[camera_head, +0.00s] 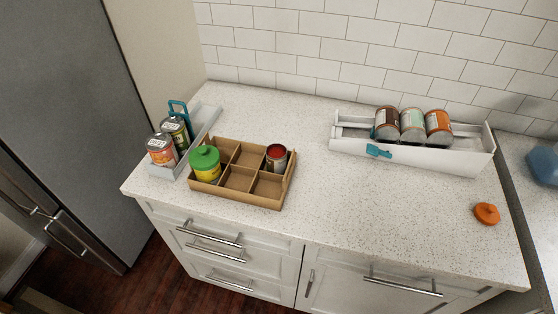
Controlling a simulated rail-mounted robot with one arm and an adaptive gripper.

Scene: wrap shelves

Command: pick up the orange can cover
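The orange can cover (487,213) is a small round lid with a raised knob. It lies flat on the white speckled countertop at the right, near the counter's right edge and apart from everything else. No part of my gripper shows in this view, so where it is relative to the cover cannot be seen.
A white rack (420,157) with several cans stands behind the cover, against the tiled wall. A brown divided box (237,193) holds a green-lidded can (205,163) and a red-topped can (276,158). A grey tray (204,135) with cans stands left. The counter's middle is clear.

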